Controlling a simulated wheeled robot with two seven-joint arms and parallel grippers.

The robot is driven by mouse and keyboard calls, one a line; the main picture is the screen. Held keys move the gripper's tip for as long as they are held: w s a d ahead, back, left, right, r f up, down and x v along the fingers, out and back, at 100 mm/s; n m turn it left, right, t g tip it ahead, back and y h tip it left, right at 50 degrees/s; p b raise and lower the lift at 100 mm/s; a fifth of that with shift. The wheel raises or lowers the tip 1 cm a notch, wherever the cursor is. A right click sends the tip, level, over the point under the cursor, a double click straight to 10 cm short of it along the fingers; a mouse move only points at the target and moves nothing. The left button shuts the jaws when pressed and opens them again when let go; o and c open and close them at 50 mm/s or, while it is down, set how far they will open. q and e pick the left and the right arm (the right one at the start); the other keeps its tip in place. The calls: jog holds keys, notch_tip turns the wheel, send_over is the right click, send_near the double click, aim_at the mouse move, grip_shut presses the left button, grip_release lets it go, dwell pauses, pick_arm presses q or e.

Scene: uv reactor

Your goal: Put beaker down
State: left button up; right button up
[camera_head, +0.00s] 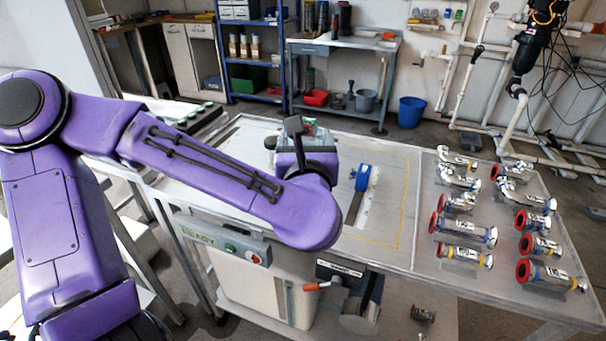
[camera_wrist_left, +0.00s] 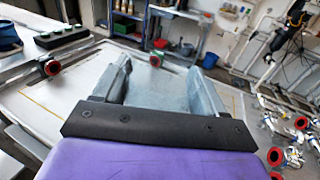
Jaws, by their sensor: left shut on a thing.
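My left gripper (camera_head: 296,135) is over the middle of the metal worktable, at the end of my purple arm. Its two fingers also show in the left wrist view (camera_wrist_left: 160,75), set wide apart and shut on the beaker (camera_wrist_left: 158,92). The beaker looks like pale, see-through grey-blue glass filling the space between the fingers. In the head view the gripper and wrist mostly hide it. I cannot tell whether its base touches the table. My right gripper is not in view.
The worktable (camera_head: 385,165) has a yellow outlined area with a blue-handled tool (camera_head: 362,178) beside the gripper. Several metal fittings with red ends (camera_head: 462,228) fill the table's right side. A black switch box (camera_wrist_left: 58,55) stands at the left. The table between the tool and fittings is clear.

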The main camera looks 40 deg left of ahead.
pick_arm(q)
jog(key=p, duration=0.2)
jog(key=w+a+p, duration=0.1)
jog(key=p, duration=0.1)
jog(key=shift+w+r, duration=0.1)
jog(key=shift+r, duration=0.15)
jog(key=w+a+f+p, duration=0.1)
jog(key=w+a+f, duration=0.1)
jog(key=a+f, duration=0.1)
jog(key=w+a+f, duration=0.3)
jog(key=f, duration=0.1)
jog(key=w+a+f+p, duration=0.1)
jog(key=w+a+f, duration=0.1)
jog(key=a+f, duration=0.1)
jog(key=shift+w+a+f+p, duration=0.2)
jog(key=shift+a+f+p, duration=0.15)
jog(key=shift+a, duration=0.2)
notch_tip(320, 180, down, 3)
jog(key=shift+f, duration=0.2)
jog(key=o, duration=1.3)
jog(key=shift+r, duration=0.1)
